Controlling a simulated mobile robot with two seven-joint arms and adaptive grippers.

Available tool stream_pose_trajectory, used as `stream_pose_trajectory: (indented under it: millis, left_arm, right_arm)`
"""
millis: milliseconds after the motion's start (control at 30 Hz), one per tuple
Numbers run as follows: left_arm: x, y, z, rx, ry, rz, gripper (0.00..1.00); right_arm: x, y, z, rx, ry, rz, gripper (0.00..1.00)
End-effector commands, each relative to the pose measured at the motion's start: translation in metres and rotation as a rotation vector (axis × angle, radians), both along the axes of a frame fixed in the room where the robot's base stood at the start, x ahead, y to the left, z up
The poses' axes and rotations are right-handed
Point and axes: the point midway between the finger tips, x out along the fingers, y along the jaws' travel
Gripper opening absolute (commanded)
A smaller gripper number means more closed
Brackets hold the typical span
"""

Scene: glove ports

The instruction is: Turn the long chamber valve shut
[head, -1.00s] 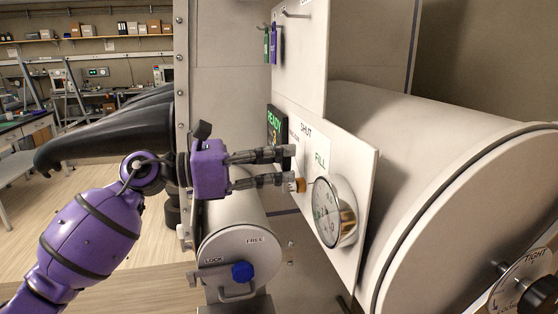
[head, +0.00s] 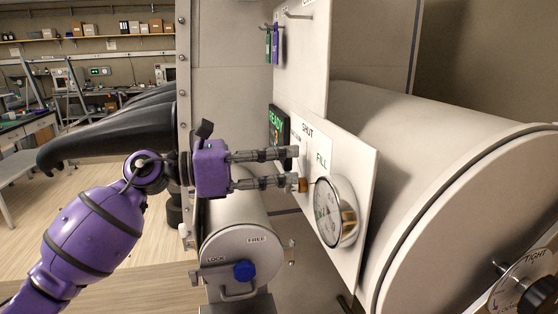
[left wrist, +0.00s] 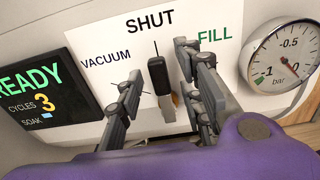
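The valve handle (left wrist: 158,76) is a dark lever on the white panel. It stands near upright in the left wrist view, its upper end towards the SHUT mark, between VACUUM on the left and FILL on the right. Its brass-coloured stem (head: 302,185) shows beside my lower fingertip in the head view. My left gripper (head: 295,168) is open at the panel. In the left wrist view its fingers (left wrist: 160,92) stand on either side of the handle, with visible gaps. I cannot tell whether either finger touches the handle or stem. My right gripper is not in view.
A round gauge (head: 335,212) sticks out of the panel just right of the fingers. A READY display (head: 278,130) is on the left. A large white cylinder (head: 430,170) fills the right, and a smaller chamber (head: 235,250) with a blue knob lies below my gripper.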

Motion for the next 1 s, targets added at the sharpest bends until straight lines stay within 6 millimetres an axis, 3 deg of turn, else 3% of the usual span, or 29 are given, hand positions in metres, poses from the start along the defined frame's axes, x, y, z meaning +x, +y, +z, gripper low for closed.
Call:
stream_pose_trajectory:
  millis: [267, 700, 1000]
  left_arm:
    - [-0.004, 0.016, -0.001, 0.002, 0.001, 0.002, 0.34]
    - [-0.026, 0.100, -0.001, 0.000, 0.002, 0.002, 0.34]
    - [-0.031, 0.117, 0.000, 0.000, 0.000, 0.000, 0.34]
  right_arm:
    - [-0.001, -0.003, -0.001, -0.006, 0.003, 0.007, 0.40]
    - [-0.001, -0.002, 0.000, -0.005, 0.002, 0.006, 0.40]
    - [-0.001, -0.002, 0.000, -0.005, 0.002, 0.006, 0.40]
